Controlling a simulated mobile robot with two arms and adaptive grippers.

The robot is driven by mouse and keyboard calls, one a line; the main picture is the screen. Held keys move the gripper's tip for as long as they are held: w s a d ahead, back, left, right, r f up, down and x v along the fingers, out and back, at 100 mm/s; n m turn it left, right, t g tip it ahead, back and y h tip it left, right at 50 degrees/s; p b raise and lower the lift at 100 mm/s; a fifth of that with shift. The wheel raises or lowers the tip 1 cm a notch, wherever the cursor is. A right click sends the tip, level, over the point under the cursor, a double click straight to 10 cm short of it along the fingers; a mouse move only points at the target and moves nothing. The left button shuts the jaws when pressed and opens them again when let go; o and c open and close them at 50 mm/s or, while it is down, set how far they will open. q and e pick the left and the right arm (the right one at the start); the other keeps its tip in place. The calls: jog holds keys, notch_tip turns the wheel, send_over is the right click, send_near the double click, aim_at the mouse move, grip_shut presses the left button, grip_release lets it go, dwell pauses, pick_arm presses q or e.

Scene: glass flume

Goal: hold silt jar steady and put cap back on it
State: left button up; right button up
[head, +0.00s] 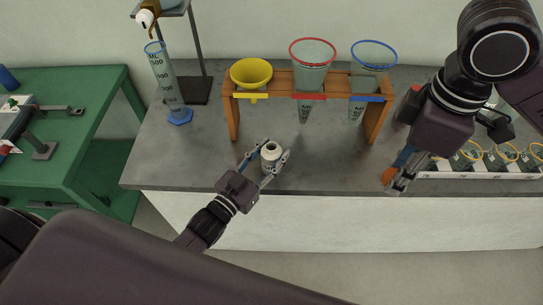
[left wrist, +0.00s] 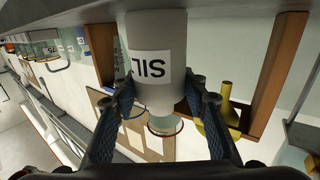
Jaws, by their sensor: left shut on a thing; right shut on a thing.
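The silt jar (head: 271,153) is a small pale jar with a narrower neck, standing upright near the front edge of the grey bench. In the left wrist view the jar (left wrist: 157,28) shows a white label with part of the word SILT. My left gripper (head: 268,158) is shut on the jar, one finger on each side. My right gripper (head: 393,181) is to the right, above the bench's front edge, apart from the jar. It is shut on a small orange thing (head: 389,174), which may be the cap; the fingers hide most of it.
A wooden rack (head: 234,121) with a yellow funnel (head: 251,73) and red-rimmed and blue-rimmed cones stands behind the jar. A measuring cylinder (head: 163,75) stands back left. A tray (head: 480,174) of several beakers lies at right. The bench between the jar and my right gripper is clear.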

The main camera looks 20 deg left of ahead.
pick_arm(q)
jog(key=shift+r, duration=0.2)
notch_tip(320, 180, up, 20)
jog(key=shift+f, duration=0.15)
pick_arm(e)
jog(key=shift+f, duration=0.2)
pick_arm(q)
jog(key=o, duration=0.6)
jog(key=shift+c, duration=0.2)
grip_shut()
